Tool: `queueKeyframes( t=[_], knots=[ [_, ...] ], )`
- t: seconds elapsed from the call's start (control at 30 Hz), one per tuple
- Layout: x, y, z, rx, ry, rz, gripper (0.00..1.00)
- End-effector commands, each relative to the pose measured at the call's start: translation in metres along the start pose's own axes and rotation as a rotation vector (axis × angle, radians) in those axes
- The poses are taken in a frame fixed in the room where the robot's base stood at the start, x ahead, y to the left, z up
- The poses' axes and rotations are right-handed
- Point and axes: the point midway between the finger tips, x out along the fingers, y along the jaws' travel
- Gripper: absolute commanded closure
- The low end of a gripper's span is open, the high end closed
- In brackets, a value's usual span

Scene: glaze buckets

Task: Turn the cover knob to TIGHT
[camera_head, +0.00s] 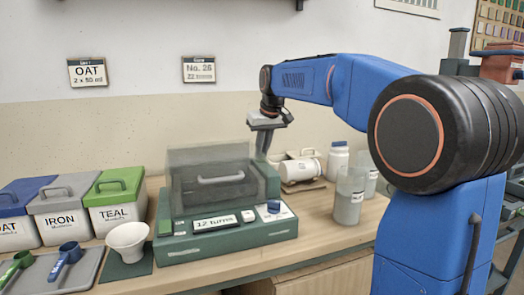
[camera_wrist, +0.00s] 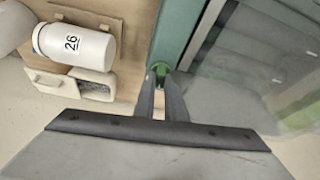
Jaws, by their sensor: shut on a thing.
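The green machine (camera_head: 222,248) stands on the bench with a clear grey cover (camera_head: 205,165) over its back part. My gripper (camera_head: 264,150) reaches down at the machine's back right side, its fingertips partly hidden behind the cover in the head view. In the wrist view my gripper (camera_wrist: 162,80) has its fingers close together around a small green piece, which looks like the cover knob (camera_wrist: 160,69), at the machine's side. The fingers hide most of it. The knob's marking, TIGHT or otherwise, cannot be read.
A white jar marked 26 (camera_wrist: 74,45) lies on its side left of the gripper in the wrist view. Clear cups (camera_head: 349,195) and a white bottle (camera_head: 337,160) stand right of the machine. Lidded buckets (camera_head: 118,205), a white bowl (camera_head: 127,240) and a scoop tray (camera_head: 80,272) are at left.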

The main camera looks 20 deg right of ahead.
Motion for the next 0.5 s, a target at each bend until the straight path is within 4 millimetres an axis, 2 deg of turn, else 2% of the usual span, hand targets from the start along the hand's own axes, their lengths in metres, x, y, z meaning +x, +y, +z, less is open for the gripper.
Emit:
queueKeyframes(
  t=[0.37,0.4,0.43,0.5],
  knots=[
    [-0.0005,0.0002,0.0,0.005,0.001,0.002,1.0],
    [-0.0005,0.0002,0.0,0.005,0.001,0.002,0.84],
    [-0.0005,0.0002,0.0,0.005,0.001,0.002,0.81],
    [-0.0004,0.0001,0.0,0.005,0.0,0.002,0.81]
  ],
)
